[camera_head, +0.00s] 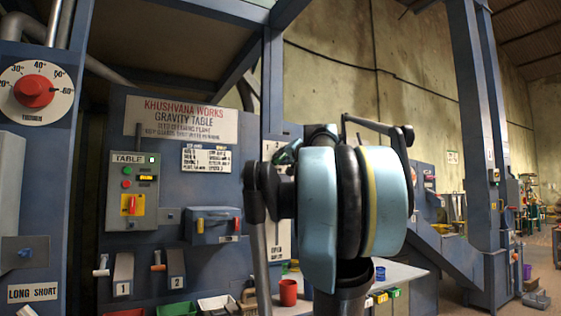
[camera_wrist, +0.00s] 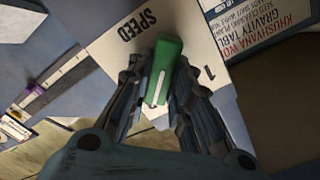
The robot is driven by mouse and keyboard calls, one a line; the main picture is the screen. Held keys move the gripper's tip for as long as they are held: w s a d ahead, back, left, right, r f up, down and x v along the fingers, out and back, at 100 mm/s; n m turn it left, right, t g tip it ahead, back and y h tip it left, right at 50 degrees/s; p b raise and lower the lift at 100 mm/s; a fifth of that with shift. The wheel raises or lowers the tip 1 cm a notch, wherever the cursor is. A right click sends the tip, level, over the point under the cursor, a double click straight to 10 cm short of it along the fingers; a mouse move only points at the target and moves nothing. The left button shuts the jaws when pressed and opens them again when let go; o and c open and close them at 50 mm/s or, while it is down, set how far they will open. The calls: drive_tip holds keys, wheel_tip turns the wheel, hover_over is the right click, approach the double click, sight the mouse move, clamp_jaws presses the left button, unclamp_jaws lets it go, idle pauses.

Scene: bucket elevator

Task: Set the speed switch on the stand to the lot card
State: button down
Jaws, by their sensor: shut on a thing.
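In the wrist view the speed switch (camera_wrist: 164,70) is a green handle with a white line along its face. It sits on a white plate (camera_wrist: 115,50) marked SPEED, with a 1 to the right of the handle. My gripper (camera_wrist: 160,78) has its dark fingers on both sides of the handle and is shut on it. The handle stands slightly tilted in the picture; other numbers on the plate are hidden or out of view. In the head view my arm covers the gripper and the switch. A white printed card (camera_head: 206,159) hangs on the gravity table panel; its text is too small to read.
The blue gravity table panel (camera_head: 170,190) carries a red and yellow switch (camera_head: 132,204) and small levers. A red cup (camera_head: 288,292) stands on the bench to the right. A red dial (camera_head: 34,91) is at the far left. A blue post (camera_head: 470,120) rises at right.

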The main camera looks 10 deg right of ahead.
idle(0.4)
drive_tip(key=c, duration=1.4)
unclamp_jaws()
drive_tip(key=shift+c, duration=0.2)
drive_tip(key=shift+s+d, duration=0.1)
drive_tip(key=v, duration=1.1)
drive_tip(key=shift+s, duration=0.25)
